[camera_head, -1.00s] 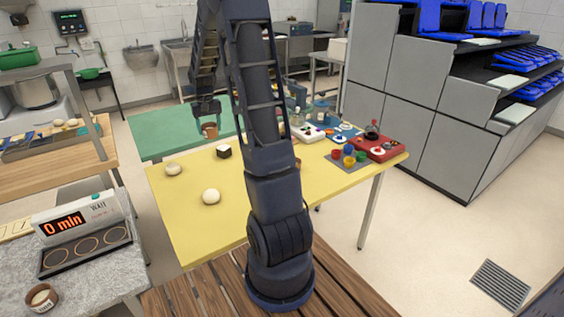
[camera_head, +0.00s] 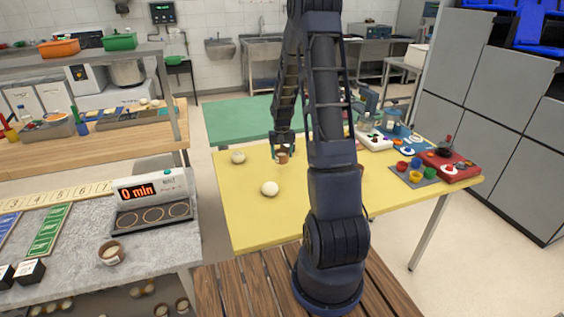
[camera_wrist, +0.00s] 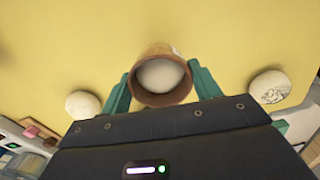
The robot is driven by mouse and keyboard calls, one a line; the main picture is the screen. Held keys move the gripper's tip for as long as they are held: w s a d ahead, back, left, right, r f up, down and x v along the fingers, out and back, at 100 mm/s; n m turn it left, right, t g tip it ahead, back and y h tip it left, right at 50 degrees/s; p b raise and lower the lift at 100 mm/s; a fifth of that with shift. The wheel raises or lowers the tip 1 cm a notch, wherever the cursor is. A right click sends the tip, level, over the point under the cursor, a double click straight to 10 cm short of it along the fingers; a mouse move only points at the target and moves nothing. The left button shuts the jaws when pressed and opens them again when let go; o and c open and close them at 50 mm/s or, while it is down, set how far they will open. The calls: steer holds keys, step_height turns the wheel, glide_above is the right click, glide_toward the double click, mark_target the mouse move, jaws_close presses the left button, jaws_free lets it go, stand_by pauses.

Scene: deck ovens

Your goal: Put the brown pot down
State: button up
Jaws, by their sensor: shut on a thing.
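The brown pot (camera_head: 283,158) is a small round vessel with a pale ball inside. My gripper (camera_head: 283,149) is shut on it over the back left part of the yellow table (camera_head: 240,218). In the wrist view, the teal fingers of my gripper (camera_wrist: 161,86) press on either side of the brown pot (camera_wrist: 160,51), with its mouth facing the camera. I cannot tell whether its base touches the table.
A pale dough ball (camera_head: 238,157) lies left of the pot and another (camera_head: 269,188) in front. Coloured cups (camera_head: 415,165) and a red tray (camera_head: 462,172) occupy the table's right side. A green table (camera_head: 235,122) stands behind. The front left yellow surface is clear.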

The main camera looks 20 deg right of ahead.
mark_target(282, 160)
steer(key=shift+f, duration=2.15)
steer(key=shift+f, duration=0.1)
steer(key=o, duration=1.1)
